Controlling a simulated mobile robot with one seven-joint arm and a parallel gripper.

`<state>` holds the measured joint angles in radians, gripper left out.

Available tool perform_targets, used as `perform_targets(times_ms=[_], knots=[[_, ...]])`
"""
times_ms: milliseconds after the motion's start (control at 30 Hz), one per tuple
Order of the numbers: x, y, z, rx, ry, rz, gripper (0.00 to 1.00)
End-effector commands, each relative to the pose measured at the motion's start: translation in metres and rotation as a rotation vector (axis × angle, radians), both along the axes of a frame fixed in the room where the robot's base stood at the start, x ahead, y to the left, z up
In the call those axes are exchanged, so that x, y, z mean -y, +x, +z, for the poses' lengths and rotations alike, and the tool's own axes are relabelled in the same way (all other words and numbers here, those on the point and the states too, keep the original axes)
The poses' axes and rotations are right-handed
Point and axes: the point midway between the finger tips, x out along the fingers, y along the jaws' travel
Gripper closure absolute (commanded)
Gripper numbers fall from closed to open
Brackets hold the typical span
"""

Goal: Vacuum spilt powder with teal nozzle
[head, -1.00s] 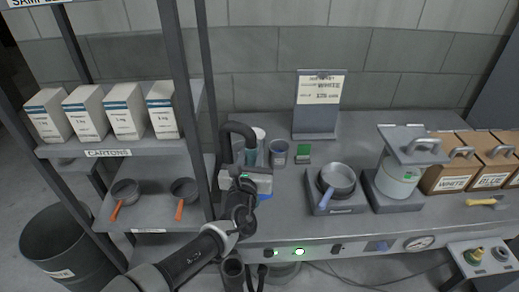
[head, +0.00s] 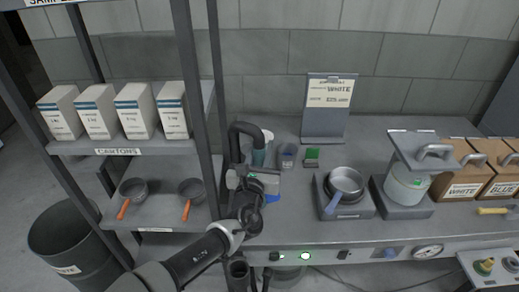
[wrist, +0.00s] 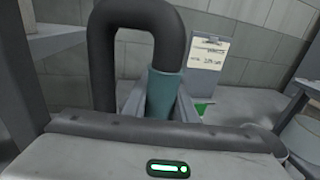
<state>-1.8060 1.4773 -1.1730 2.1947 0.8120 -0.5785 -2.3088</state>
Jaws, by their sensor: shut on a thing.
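The teal nozzle (head: 259,157) is on the end of a thick black hose (head: 236,137) at the left end of the grey bench. In the wrist view the teal nozzle (wrist: 163,92) stands roughly upright between the fingers of my gripper (wrist: 161,108). My gripper is shut on it, and the gripper body hides the nozzle's lower end. In the head view my gripper (head: 256,168) is at the bench's left edge, beside the shelf post. A small blue patch (head: 272,198) shows just below the gripper; I cannot tell what it is. No spilt powder is clearly visible.
A blue-grey cup (head: 287,157) and a green item (head: 312,157) stand close to the right. Farther right are a pan on a scale (head: 345,185), a lidded jar (head: 407,187) and cartons (head: 463,175). A clipboard (head: 324,105) stands behind. The shelf post (head: 207,100) is close on the left.

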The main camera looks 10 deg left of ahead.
Motion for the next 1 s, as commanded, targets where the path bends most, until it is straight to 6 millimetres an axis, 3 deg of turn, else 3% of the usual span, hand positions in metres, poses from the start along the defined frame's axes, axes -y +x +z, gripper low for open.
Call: perform_targets(times_ms=[1000], knots=[[0.028, 0.046, 0.001, 0.002, 0.001, 0.000, 1.00]])
